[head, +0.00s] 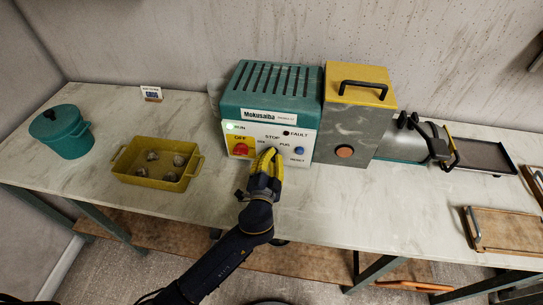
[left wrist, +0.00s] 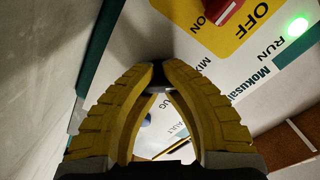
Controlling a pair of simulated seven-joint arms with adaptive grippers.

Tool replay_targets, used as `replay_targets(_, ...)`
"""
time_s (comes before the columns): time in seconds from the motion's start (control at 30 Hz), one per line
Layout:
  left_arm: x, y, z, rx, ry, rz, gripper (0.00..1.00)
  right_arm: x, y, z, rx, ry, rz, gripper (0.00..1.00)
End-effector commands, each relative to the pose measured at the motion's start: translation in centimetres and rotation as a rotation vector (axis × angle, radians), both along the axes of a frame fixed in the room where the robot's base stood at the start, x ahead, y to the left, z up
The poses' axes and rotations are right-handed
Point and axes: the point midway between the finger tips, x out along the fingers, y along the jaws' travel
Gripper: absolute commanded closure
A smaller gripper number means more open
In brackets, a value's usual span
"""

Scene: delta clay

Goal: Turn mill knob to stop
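The mill (head: 270,92) is a teal box with a slotted top, and its white front panel (head: 300,139) reads RUN, OFF, STOP, FAULT and RESET. The green RUN light (head: 229,126) is lit; it also glows in the left wrist view (left wrist: 297,26). My left gripper (head: 268,153) is at the panel just below the STOP label. In the left wrist view, its yellow fingers (left wrist: 159,74) close around a small dark knob (left wrist: 158,78). The fingers hide most of the knob, so I cannot tell where it points. My right gripper is not in view.
A red switch (head: 240,149) on yellow is left of the knob, and a blue button (head: 299,150) is right. A grey-and-yellow box (head: 352,125) stands against the mill's right side. A yellow tray (head: 150,180) and teal pot (head: 72,140) stand left. The front counter is mostly clear.

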Motion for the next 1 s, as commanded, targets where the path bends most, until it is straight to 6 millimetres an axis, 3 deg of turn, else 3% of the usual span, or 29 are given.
replay_targets(1.0,-0.07,0.03,-0.17,0.051,-0.006,0.0,1.0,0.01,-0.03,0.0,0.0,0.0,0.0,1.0)
